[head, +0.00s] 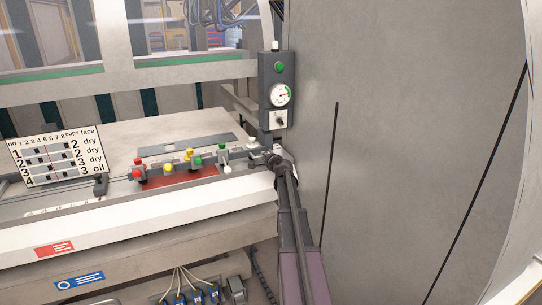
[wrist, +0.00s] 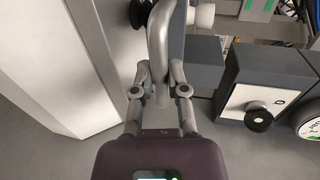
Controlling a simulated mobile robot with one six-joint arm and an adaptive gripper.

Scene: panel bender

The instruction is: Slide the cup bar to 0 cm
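My gripper (head: 264,159) is at the bar's right end. In the wrist view a curved grey handle (wrist: 159,40) stands between my two fingers (wrist: 160,80). The fingers flank it closely; whether they press on it is unclear.
A placard (head: 58,155) with rows of numbers stands on the table at left. A tall grey panel (head: 410,130) fills the right.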

